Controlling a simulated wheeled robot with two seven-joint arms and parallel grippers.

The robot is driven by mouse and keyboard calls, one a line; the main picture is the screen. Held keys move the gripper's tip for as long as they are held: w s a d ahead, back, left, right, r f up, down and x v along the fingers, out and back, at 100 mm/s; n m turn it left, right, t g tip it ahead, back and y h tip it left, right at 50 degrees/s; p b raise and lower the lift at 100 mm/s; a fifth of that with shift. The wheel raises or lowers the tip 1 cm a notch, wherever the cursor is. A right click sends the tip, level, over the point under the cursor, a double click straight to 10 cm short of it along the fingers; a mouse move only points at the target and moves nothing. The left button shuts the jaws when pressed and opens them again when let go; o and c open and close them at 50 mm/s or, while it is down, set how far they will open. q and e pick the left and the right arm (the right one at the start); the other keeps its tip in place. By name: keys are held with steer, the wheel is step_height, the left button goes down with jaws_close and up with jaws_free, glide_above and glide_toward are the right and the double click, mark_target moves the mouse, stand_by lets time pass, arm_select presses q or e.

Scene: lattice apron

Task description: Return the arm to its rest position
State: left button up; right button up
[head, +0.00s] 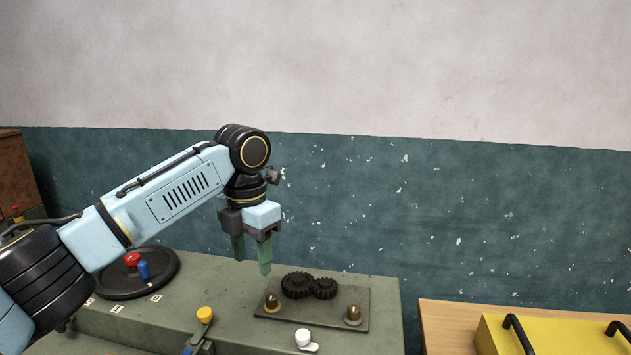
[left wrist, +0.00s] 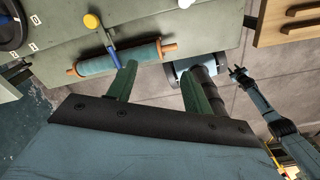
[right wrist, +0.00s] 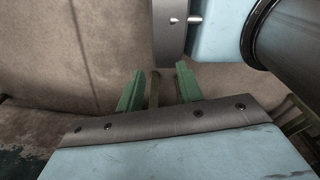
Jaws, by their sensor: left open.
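My left arm (head: 160,196) reaches in from the left in the head view, raised over the grey-green bench. Its gripper (head: 251,254) points down, open and empty, above and left of the plate with the dark gears. In the left wrist view its green fingers (left wrist: 158,80) are spread apart, with a teal roller with orange ends (left wrist: 120,60) beyond them. My right arm (left wrist: 272,112) shows at the right of that view, away from the bench top. In the right wrist view the right gripper's fingers (right wrist: 157,74) stand apart with nothing clearly held.
The bench (head: 235,290) carries a gear plate (head: 340,318), a round dark base (head: 112,285) with red and blue knobs, a yellow knob (head: 204,315) and a white knob (head: 303,337). A yellow case (head: 555,335) with black handles lies on a wooden top (head: 450,317) at right.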

arm_select(q)
steer(key=s+d+f+n+h, duration=0.2)
steer(key=s+d+f+n, duration=0.2)
steer(key=s+f+n, duration=0.55)
steer(key=s+d+f+n+h, duration=0.25)
steer(key=s+f+n, duration=0.35)
steer(key=f, duration=0.6)
steer(key=s+a+f+n+t+y, duration=0.2)
steer(key=s+a+f+n, duration=0.1)
steer(key=s+a+n, duration=0.8)
steer(key=s+a+f+n+t+y, duration=0.25)
steer(key=s+a+n, duration=0.45)
steer(key=n, duration=0.8)
step_height(320, 180, down, 21)
steer(key=s+g+p, duration=0.2)
steer(key=s+a+f+g+p, duration=0.1)
steer(key=s+a+f+p, duration=0.1)
steer(key=s+f, duration=1.2)
steer(key=shift+s+p, duration=0.35)
steer(key=shift+s, duration=0.9)
arm_select(e)
steer(key=r, duration=0.4)
steer(key=shift+w+r, duration=0.35)
steer(key=shift+w, duration=0.05)
